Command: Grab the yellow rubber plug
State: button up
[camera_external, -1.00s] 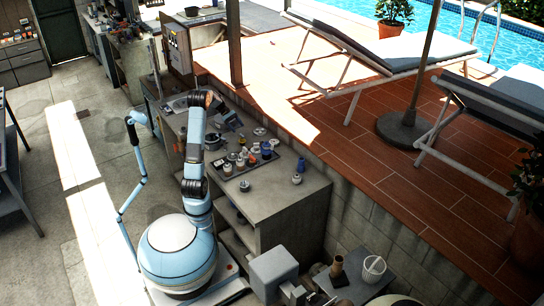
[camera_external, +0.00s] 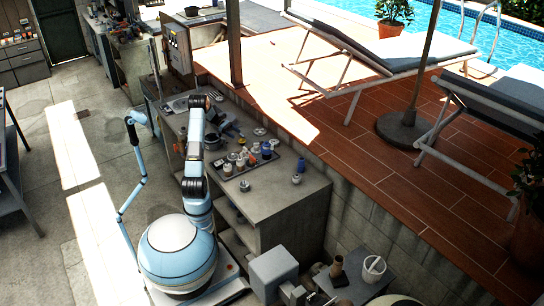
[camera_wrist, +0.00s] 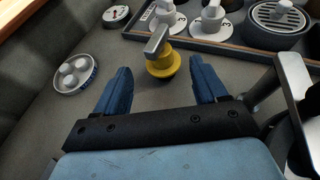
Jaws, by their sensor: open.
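The yellow rubber plug (camera_wrist: 163,69) is in the upper middle of the wrist view, a short round yellow body on the grey bench top. A grey metal lever-like part overlaps its top. My gripper (camera_wrist: 159,64) is open, its two blue fingers pointing towards the plug. In that view the plug lies between the fingertips, with a gap on each side; I cannot tell the height gap. In the external view the plug is too small to make out, and my gripper cannot be made out clearly.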

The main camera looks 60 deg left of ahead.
aim_at(242, 138)
jog(key=shift+x, duration=3.75)
jog(key=c, duration=0.9)
jog(key=shift+c, duration=0.2)
